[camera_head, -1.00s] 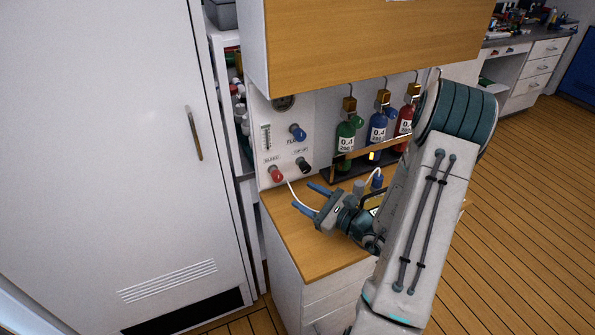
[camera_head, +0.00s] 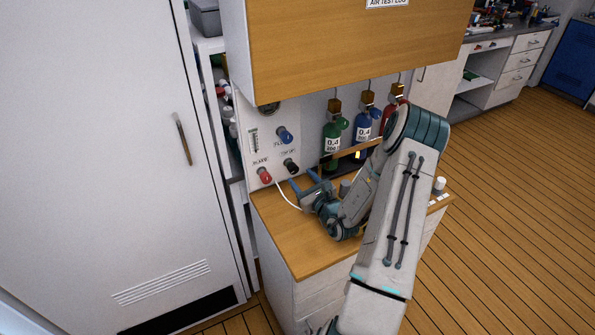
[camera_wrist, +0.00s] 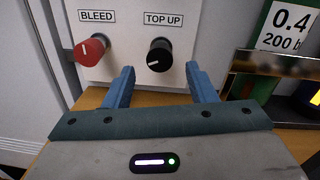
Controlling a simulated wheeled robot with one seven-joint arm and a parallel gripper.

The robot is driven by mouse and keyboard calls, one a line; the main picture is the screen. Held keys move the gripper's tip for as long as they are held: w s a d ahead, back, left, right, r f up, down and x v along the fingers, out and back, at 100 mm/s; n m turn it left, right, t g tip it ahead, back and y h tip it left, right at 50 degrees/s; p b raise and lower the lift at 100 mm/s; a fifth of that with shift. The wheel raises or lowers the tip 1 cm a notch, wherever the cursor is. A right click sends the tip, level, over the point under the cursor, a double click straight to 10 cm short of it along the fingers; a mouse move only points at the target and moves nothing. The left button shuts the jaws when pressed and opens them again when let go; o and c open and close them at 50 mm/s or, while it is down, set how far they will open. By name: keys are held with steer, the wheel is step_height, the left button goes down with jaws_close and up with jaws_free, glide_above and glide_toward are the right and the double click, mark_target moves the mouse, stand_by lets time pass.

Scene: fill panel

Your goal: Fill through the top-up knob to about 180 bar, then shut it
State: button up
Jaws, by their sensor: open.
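The black top-up knob (camera_wrist: 159,55) with a white pointer line sits on the white fill panel (camera_wrist: 132,60) under a "TOP UP" label. In the head view the knob (camera_head: 291,166) is at the panel's lower right. My gripper (camera_wrist: 164,76) is open and empty, its blue fingers pointing at the panel with the knob showing between and beyond the tips. In the head view my gripper (camera_head: 302,181) is just below and in front of the knob. The gauge (camera_head: 268,108) at the panel's top is mostly hidden by the cupboard, and its reading cannot be made out.
The red bleed knob (camera_wrist: 89,51) is left of the top-up knob, and the blue fill knob (camera_head: 284,135) is above. Green (camera_head: 332,140), blue (camera_head: 363,132) and red bottles stand to the right. A white hose (camera_head: 286,199) curves over the wooden counter (camera_head: 290,246).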

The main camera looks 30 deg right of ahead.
mark_target(295, 170)
steer(key=shift+w+a, duration=0.15)
steer(key=shift+w, duration=1.55)
